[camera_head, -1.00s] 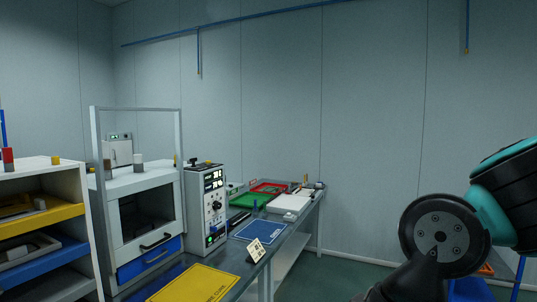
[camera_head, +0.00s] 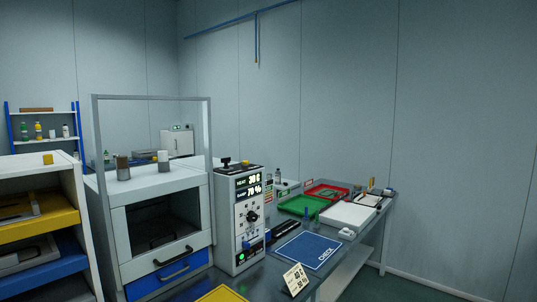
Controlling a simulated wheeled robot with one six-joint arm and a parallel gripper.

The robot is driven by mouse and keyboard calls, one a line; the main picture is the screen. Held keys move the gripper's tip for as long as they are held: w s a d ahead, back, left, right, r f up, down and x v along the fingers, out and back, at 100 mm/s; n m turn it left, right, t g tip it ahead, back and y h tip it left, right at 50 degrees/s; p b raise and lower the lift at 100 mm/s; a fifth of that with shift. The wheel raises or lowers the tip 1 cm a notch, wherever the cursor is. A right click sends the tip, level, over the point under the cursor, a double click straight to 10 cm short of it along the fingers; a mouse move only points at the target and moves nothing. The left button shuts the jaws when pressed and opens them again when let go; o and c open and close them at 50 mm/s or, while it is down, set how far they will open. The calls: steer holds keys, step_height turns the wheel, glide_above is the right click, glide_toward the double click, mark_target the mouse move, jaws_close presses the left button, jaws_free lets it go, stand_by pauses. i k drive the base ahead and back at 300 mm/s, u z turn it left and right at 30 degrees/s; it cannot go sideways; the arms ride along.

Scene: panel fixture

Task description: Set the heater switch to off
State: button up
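A white panel unit (camera_head: 225,222) stands on the bench, right of a white cabinet with an open front. Its front carries two lit displays (camera_head: 247,186), the upper one seeming to read HEAT. A round black knob (camera_head: 252,216) with marks around it sits below them. A small green light (camera_head: 246,245) glows near the bottom, beside other small dark controls. Which of these controls is the heater switch, and how it is set, is too small to tell. My gripper is not in view.
A blue mat (camera_head: 308,250), a small sign card (camera_head: 295,279), a green tray (camera_head: 300,205) and a red tray (camera_head: 327,191) lie on the bench. Open floor shows at right.

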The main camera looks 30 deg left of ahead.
mark_target(226, 160)
steer(key=z, duration=0.05)
steer(key=i, duration=1)
steer(key=u, duration=0.6)
steer(key=i, duration=0.65)
steer(key=u, duration=0.6)
